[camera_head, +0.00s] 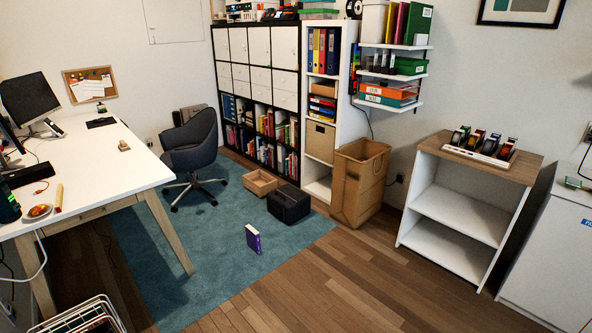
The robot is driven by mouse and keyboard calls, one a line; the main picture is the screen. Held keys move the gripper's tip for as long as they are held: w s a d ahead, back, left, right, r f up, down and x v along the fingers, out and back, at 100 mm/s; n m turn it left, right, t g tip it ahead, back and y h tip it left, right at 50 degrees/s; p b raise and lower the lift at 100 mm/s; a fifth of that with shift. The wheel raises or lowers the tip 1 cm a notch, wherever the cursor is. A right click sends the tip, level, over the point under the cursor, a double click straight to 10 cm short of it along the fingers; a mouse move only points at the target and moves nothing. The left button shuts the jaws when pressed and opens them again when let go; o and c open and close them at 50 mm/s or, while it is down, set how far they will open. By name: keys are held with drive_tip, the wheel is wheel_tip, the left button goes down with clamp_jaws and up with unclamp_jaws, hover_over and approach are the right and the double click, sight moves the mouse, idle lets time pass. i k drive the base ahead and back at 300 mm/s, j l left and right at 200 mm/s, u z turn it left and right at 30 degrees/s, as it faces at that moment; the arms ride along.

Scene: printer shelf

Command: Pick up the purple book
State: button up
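My gripper is not in the head camera view.
A black box (289,204) and a cardboard tray (260,182) sit behind the book. A tall cardboard box (359,182) stands right of them. A white desk (82,172) and an office chair (191,152) are at left. The wooden floor (330,285) in front is clear.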

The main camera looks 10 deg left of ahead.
sight(253, 236)
drive_tip(key=i+j+u, duration=0.4)
drive_tip(key=i, duration=0.35)
drive_tip(key=i+u, duration=0.4)
drive_tip(key=i, duration=1.1)
drive_tip(key=i+j+z, duration=0.1)
drive_tip(key=i, duration=0.65)
drive_tip(key=i+j, duration=0.1)
drive_tip(key=i, duration=0.6)
drive_tip(key=i+z, duration=0.1)
drive_tip(key=i, duration=0.6)
